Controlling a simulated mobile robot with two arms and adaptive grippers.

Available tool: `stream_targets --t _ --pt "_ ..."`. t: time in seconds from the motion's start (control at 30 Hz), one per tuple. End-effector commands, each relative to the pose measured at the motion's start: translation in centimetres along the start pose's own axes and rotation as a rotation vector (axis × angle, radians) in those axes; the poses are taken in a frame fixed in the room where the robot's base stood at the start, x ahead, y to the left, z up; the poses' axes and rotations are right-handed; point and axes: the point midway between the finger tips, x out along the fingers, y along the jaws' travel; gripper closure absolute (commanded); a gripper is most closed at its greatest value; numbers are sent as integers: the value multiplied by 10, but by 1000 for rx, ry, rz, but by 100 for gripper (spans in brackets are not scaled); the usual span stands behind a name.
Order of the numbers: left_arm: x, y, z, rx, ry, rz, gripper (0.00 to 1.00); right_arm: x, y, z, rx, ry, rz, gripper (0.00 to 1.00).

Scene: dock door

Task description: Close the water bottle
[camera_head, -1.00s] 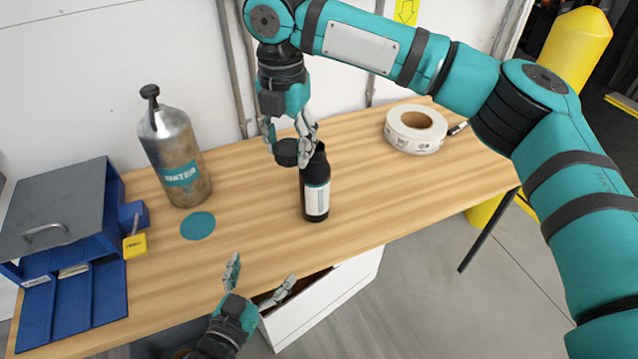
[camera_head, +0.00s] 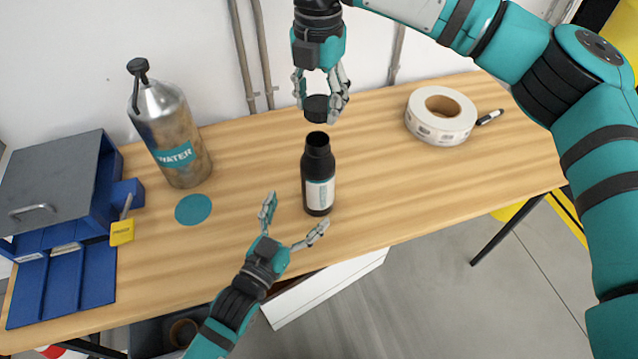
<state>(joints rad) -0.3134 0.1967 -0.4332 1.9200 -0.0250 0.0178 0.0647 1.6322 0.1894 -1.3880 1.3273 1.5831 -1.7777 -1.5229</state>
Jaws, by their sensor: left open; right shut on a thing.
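The black water bottle (camera_head: 318,178) stands upright on the wooden table, with a white and teal label and an uncovered mouth at its top. My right gripper (camera_head: 320,98) is shut on the black cap (camera_head: 317,108) and holds it above the bottle's mouth, with a small gap between them. My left gripper (camera_head: 294,226) is open and empty, just in front of the bottle on its near side. Its fingers spread toward the bottle's lower part, and I cannot tell whether they touch it. A large metal flask (camera_head: 170,130) labelled WATER stands at the left with its black top on.
A teal disc (camera_head: 193,209) lies on the table (camera_head: 420,190). A tape roll (camera_head: 440,115) and a marker (camera_head: 490,117) lie at the right. An open drawer is below the front edge.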

Motion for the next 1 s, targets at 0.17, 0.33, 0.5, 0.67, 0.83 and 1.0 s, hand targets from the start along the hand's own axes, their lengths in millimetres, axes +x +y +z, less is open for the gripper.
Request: stream_targets --t 0.17,0.33,0.5,0.67,0.83,1.0 --pt "36 0 -1 0 3 0 5 0 0 0 -1 0 0 67" --pt "68 0 -1 0 1 1 5 0 0 0 -1 0 0 67" --pt "89 0 0 0 0 0 5 0 0 0 -1 0 0 67" --pt "97 0 0 0 -1 0 5 0 0 0 -1 0 0 67" --pt "99 0 0 0 -1 1 5 0 0 0 -1 0 0 67" --pt "99 0 0 0 -1 1 9 0 0 0 -1 0 0 67"
